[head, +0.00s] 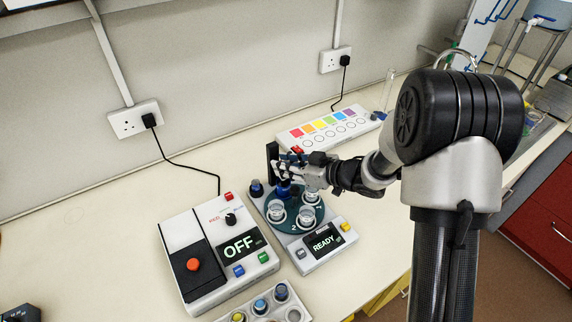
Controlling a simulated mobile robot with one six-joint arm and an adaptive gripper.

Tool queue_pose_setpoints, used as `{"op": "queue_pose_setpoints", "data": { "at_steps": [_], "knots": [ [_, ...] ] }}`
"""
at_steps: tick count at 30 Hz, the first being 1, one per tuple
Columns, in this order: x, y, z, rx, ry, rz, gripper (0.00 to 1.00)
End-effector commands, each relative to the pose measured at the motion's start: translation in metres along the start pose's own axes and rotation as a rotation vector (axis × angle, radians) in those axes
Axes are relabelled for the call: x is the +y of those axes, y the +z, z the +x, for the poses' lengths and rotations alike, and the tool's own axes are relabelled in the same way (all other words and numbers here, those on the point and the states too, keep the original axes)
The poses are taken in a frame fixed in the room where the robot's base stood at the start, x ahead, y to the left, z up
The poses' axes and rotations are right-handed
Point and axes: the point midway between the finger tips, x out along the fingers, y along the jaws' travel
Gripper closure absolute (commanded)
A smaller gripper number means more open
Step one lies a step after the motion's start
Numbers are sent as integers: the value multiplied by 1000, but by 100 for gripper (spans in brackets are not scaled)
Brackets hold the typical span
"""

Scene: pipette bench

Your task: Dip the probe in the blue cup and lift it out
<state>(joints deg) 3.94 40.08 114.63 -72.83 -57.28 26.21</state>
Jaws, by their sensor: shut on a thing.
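My gripper (284,170) is over the back of the dark round plate (291,225) of the READY device. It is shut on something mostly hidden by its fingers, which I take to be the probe. A black upright block (272,158) shows just left of the fingers; I cannot tell whether it belongs to the probe or to the device. A blue thing (283,189), likely the blue cup, is directly under the fingers and partly covered. I cannot see whether the probe's tip is inside it. Clear cups (306,216) stand on the plate in front.
A white box reading OFF (199,268) with a red button stands left. A tray of coloured caps (249,312) is at the front. A colour-chart strip (318,138) lies behind. A dark blue knob (256,187) is close left of the gripper.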

Motion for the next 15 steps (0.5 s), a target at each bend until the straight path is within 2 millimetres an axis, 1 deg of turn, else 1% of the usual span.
{"op": "queue_pose_setpoints", "data": {
  "at_steps": [10,15],
  "knots": [
    [0,-1,0,0,0,0,100],
    [0,-13,-5,0,0,0,100]
  ]
}}
